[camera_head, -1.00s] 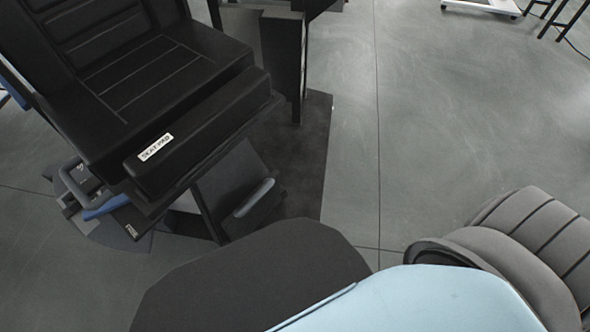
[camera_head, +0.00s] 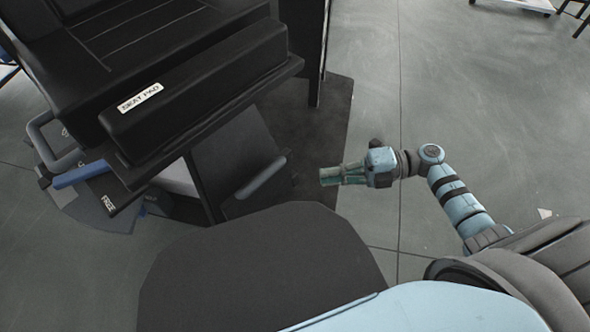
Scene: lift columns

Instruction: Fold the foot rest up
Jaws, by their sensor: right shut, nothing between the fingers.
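The black chair has a thick seat pad (camera_head: 200,80) with a white label on its front. Below the seat, a dark panel that looks like the foot rest (camera_head: 232,155) slopes downward, with a grey rounded bar (camera_head: 262,178) along its lower right edge. My right gripper (camera_head: 324,177) is shut and empty, pointing left toward the bar. It is to the right of the bar, with a visible gap between them. My left gripper is not in view.
A blue lever (camera_head: 80,174) and a grey loop handle (camera_head: 48,145) stick out at the chair's left side. A dark upright post (camera_head: 308,45) stands behind the seat's right side.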

